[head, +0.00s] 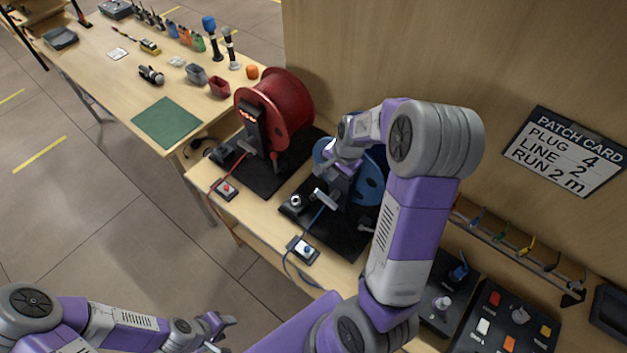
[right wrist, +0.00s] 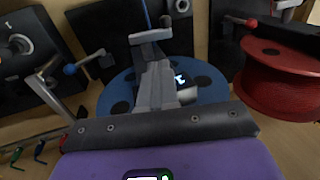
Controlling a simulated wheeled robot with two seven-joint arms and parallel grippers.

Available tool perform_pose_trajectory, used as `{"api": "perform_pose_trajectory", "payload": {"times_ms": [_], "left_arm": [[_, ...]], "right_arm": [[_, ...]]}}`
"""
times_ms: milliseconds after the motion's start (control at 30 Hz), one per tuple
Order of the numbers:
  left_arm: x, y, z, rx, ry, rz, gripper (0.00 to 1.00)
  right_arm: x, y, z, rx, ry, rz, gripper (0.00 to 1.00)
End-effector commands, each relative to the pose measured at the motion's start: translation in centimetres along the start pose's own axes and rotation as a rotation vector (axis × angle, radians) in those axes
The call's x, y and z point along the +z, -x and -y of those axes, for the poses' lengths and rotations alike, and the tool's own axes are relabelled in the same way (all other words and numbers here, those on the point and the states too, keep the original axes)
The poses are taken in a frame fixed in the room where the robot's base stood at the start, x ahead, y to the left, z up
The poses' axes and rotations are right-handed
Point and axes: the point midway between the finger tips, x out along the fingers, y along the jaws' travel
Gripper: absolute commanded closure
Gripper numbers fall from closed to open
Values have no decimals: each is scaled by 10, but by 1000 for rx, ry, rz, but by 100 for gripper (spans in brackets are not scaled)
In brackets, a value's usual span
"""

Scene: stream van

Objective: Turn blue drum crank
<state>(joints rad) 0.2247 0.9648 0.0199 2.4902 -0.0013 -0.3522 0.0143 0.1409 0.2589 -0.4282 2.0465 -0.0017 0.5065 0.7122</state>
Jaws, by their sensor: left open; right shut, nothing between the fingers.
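The blue drum (head: 368,182) stands on a black base on the bench, partly hidden behind my right arm. It also shows in the right wrist view (right wrist: 212,88). In that view a grey rod with a blue knob (right wrist: 70,69) is left of the drum; it looks like the crank, apart from my fingers. My right gripper (head: 333,170) is over the drum's near side, shut and empty; its fingers (right wrist: 154,75) overlap the drum in the wrist view. Whether they touch it I cannot tell. My left gripper (head: 218,326) is open and empty, low over the floor.
A red drum (head: 285,112) stands left of the blue one. A grey guide (head: 325,198) with blue cable is in front. A switch box (head: 303,249) sits near the bench edge. The wall is close behind; a button panel (head: 508,325) is at right.

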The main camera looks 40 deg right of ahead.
Motion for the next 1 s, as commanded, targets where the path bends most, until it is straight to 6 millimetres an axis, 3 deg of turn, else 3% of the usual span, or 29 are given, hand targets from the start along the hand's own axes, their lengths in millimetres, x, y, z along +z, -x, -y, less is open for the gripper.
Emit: {"api": "perform_pose_trajectory", "payload": {"times_ms": [167,600,800,1000], "left_arm": [[0,-2,1,0,0,1,55],[0,-6,3,0,0,0,55],[0,-5,2,0,0,0,55],[0,-5,2,0,0,0,55]], "right_arm": [[1,-21,-1,4,-1,3,100],[1,-111,-2,4,0,3,100],[1,-133,-1,2,1,2,100],[1,-139,0,0,2,1,100]]}}
